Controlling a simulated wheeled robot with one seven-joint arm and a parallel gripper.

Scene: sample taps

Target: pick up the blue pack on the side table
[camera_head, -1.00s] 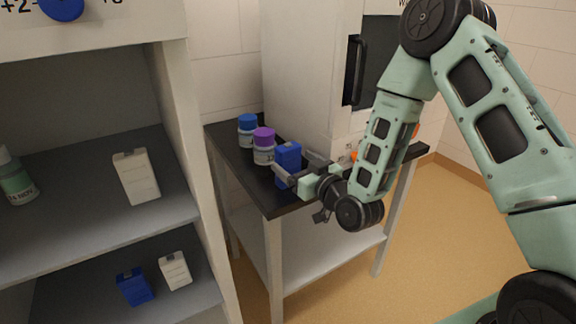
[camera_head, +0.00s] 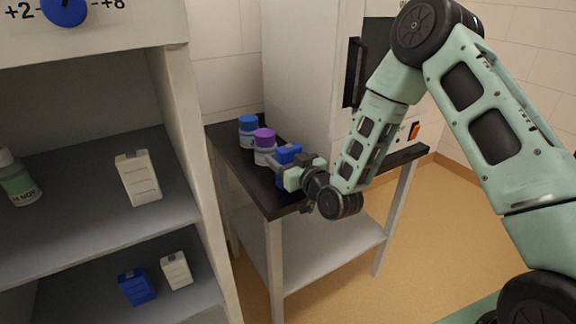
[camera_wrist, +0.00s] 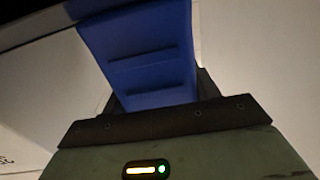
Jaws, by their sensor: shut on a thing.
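The blue pack (camera_head: 287,153) stands on the dark top of the side table (camera_head: 232,150), near its front edge. My gripper (camera_head: 283,166) is shut on the blue pack, reaching it from the right. My gripper hides part of the pack in the head view. In the wrist view the blue pack (camera_wrist: 145,55) fills the upper middle, directly beyond the dark edge of my gripper. I cannot tell whether the pack's base touches the table top.
A purple-capped jar (camera_head: 264,145) stands close to the left of the pack, with a blue-capped jar (camera_head: 248,130) behind it. A white cabinet (camera_head: 305,80) rises behind. A shelf unit at left holds white packs (camera_head: 138,178), another blue pack (camera_head: 136,287) and a bottle (camera_head: 17,180).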

